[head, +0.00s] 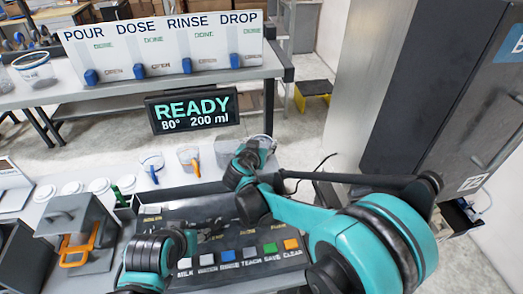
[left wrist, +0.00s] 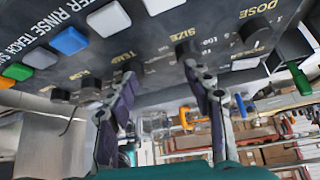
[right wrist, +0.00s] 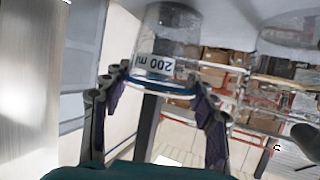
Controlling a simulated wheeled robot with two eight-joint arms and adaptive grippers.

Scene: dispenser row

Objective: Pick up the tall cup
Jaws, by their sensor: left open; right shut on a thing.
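A clear cup with a "200 ml" label and a blue band (right wrist: 165,45) is between the fingers of my right gripper (right wrist: 168,92), which is shut on it. In the head view the right gripper (head: 251,152) is behind the control panel, at the right end of the row of cups. The held cup is mostly hidden there, with only a clear part showing beside the gripper. My left gripper (left wrist: 160,80) is open and empty, close to the knobs of the panel. In the head view its fingers are hard to make out.
The control panel (head: 225,277) has coloured buttons and knobs. A READY display (head: 191,109) and a dispenser row (head: 165,50) are farther back. A grey machine (head: 75,225) stands left.

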